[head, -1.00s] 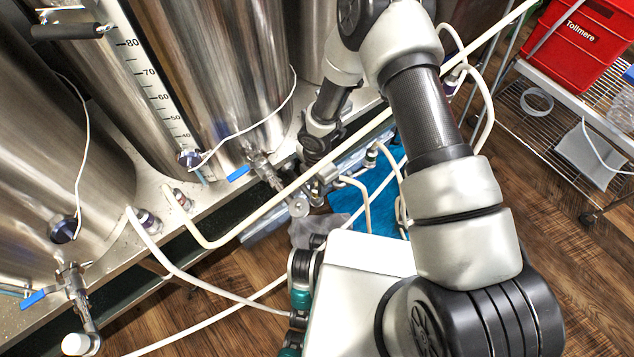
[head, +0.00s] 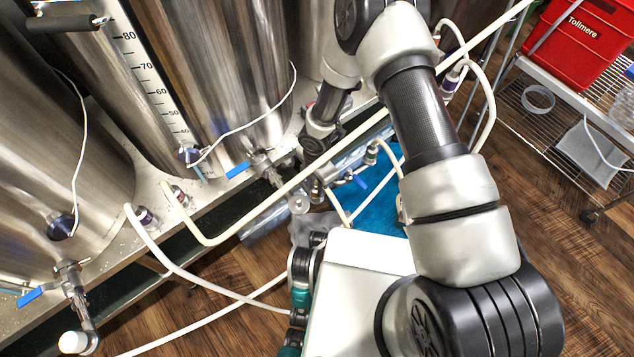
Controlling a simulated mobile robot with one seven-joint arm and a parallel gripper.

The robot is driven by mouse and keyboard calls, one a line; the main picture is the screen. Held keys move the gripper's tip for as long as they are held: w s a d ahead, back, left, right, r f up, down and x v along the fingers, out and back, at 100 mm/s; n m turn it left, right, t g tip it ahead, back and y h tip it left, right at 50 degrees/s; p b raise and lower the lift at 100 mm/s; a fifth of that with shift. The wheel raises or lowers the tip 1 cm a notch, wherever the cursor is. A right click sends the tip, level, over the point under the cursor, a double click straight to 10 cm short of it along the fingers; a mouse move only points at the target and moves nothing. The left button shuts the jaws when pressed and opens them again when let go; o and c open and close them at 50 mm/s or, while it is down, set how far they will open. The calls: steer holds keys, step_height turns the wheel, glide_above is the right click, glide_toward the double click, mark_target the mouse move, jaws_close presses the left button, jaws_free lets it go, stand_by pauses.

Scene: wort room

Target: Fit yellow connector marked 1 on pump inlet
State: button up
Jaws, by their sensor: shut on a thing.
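My arm reaches up and over, then down to the floor beside the tank stand. My gripper (head: 317,172) is small and partly hidden behind a long white hose and my wrist. It appears shut on the end of a white hose (head: 338,207), which runs down from it behind my body. I cannot make out a yellow connector or its mark 1; the hose end is hidden at the jaws. I cannot clearly pick out the pump or its inlet. A fitting with a blue lever (head: 358,181) shows just right of the gripper, above a blue mat (head: 376,206).
Steel tanks (head: 215,75) with valves stand on a pale stand at left. A long white hose (head: 290,187) crosses in front of the gripper. Other hoses (head: 484,95) loop at right. A wire cart (head: 540,130) bears a red crate (head: 580,38).

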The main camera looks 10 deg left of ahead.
steer(key=shift+f, duration=0.1)
steer(key=o, duration=1.2)
step_height(320, 180, up, 18)
steer(key=p, duration=0.5)
steer(key=shift+f, duration=0.25)
steer(key=shift+s, duration=0.1)
